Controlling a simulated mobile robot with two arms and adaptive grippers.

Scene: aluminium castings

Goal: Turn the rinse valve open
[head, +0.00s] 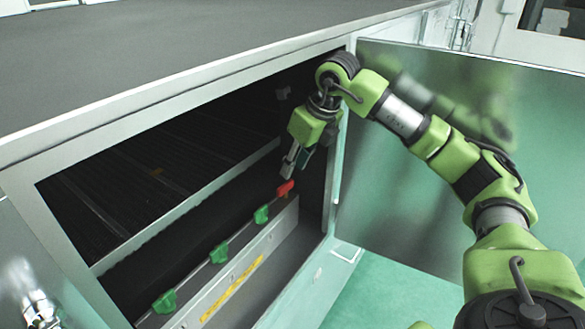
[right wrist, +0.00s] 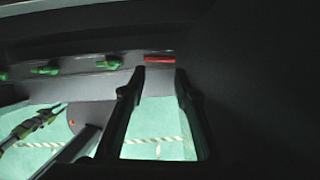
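A red valve handle (head: 285,188) stands at the far end of a row of handles on a ledge inside the open cabinet. In the right wrist view the red handle (right wrist: 159,59) lies crosswise just beyond my fingertips. No label shows which valve is the rinse valve. My right gripper (head: 291,163) reaches into the cabinet, just above and beside the red handle. In the right wrist view its two fingers (right wrist: 159,70) are apart with nothing between them. My left gripper (right wrist: 42,121) shows small at the left of that view, away from the valves; its finger state is unclear.
Green handles (head: 219,252) line the same ledge nearer to me. A pale panel with a yellow strip (head: 232,290) fronts the ledge. The cabinet's frame and top (head: 150,95) edge the opening. An open metal door (head: 400,200) stands at the right, beside my right arm.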

